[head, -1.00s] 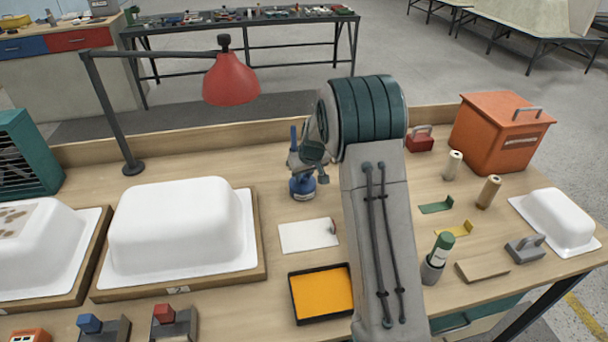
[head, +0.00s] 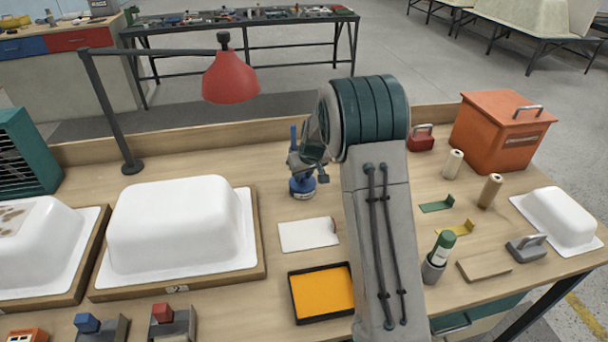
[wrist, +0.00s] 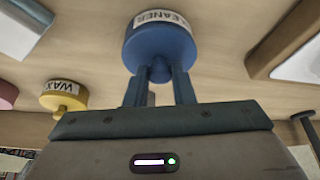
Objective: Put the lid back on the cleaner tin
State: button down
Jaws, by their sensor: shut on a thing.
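The blue cleaner tin (head: 302,188) stands on the workbench behind the white sheet, left of my arm. In the wrist view it is a blue round body (wrist: 160,45) with a white label reading CLEANER. A blue knob (wrist: 159,71) sticks out from its lid side. My gripper (wrist: 159,80) is shut on this knob, with one finger on each side. In the head view my gripper (head: 304,172) is directly above the tin, partly hidden by my wrist. Lid and tin look like one blue piece; I cannot tell whether a gap lies between them.
A yellow tin (wrist: 64,96) labelled WAX stands beside it. A white sheet (head: 308,235) and a black-rimmed orange tray (head: 322,293) lie in front.

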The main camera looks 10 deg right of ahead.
dwell(0.4)
jog(key=c, duration=0.7)
grip_release()
jog(key=shift+o, duration=0.2)
jog(key=shift+r, duration=0.1)
jog(key=shift+r+p, duration=1.75)
jog(key=shift+r, duration=1.6)
grip_shut()
